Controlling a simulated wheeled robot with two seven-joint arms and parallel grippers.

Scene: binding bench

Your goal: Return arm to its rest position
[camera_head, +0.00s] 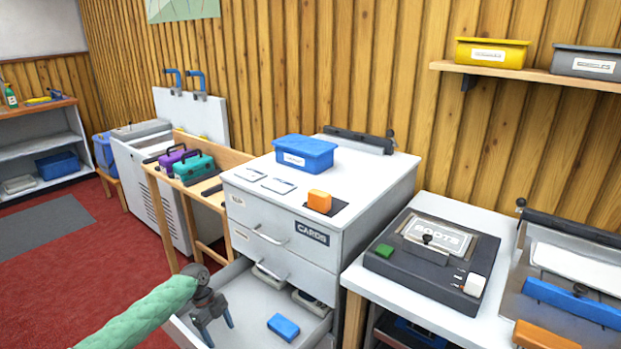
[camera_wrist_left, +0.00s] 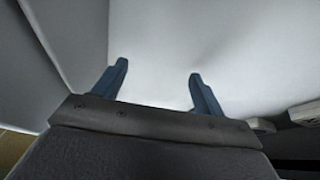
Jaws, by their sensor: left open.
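My left gripper (camera_head: 220,330) is at the end of my green-sleeved arm, which comes in from the lower left. It is over the left part of the open bottom drawer (camera_head: 252,322) of the white card cabinet (camera_head: 335,240). In the left wrist view its two blue fingers (camera_wrist_left: 158,85) stand apart with nothing between them, and a pale drawer surface lies beyond. A blue block (camera_head: 284,327) lies in the drawer to the right of the gripper, apart from it. My right gripper is not in view.
The cabinet top holds a blue bin (camera_head: 305,153) and an orange block (camera_head: 319,201). A dark machine (camera_head: 432,249) stands on the white bench at right. A wooden table (camera_head: 190,183) with toolboxes stands behind left. Red floor (camera_head: 110,265) is free at left.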

